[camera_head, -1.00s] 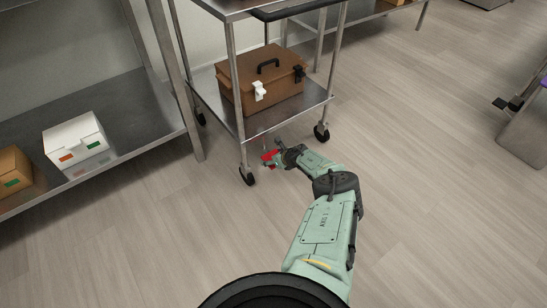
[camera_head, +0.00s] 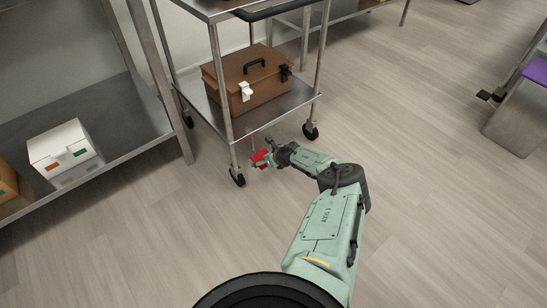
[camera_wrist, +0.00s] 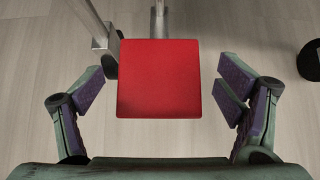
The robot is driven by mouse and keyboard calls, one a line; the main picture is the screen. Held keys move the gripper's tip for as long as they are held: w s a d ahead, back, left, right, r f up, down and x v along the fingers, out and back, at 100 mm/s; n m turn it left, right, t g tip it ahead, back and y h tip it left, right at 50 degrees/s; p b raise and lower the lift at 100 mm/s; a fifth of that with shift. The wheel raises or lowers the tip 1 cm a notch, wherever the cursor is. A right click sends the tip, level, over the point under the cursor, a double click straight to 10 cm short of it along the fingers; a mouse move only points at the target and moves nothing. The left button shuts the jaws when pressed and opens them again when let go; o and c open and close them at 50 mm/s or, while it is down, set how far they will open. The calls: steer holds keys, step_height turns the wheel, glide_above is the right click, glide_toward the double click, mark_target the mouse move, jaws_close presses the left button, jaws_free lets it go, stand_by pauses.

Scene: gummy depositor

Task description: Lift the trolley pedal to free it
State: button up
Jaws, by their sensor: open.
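The trolley (camera_head: 301,103) is a steel cart on black casters, with a brown case on its lower shelf. Its red pedal (camera_head: 261,158) shows low at the near end, under the lower shelf. In the wrist view the pedal (camera_wrist: 158,78) is a flat red square in the middle. My gripper (camera_wrist: 161,88) is open, with one finger on each side of the pedal and a gap on both sides. In the head view my gripper (camera_head: 268,155) is low at the trolley's near end and partly covers the pedal. I cannot tell the height between fingers and pedal.
A caster (camera_head: 237,176) stands just left of the pedal, and another (camera_head: 310,130) to the right. The brown case (camera_head: 262,80) sits above. A steel shelf (camera_head: 110,112) with a white box (camera_head: 64,150) is at left.

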steer(key=v, duration=1)
steer(key=shift+s, duration=0.1)
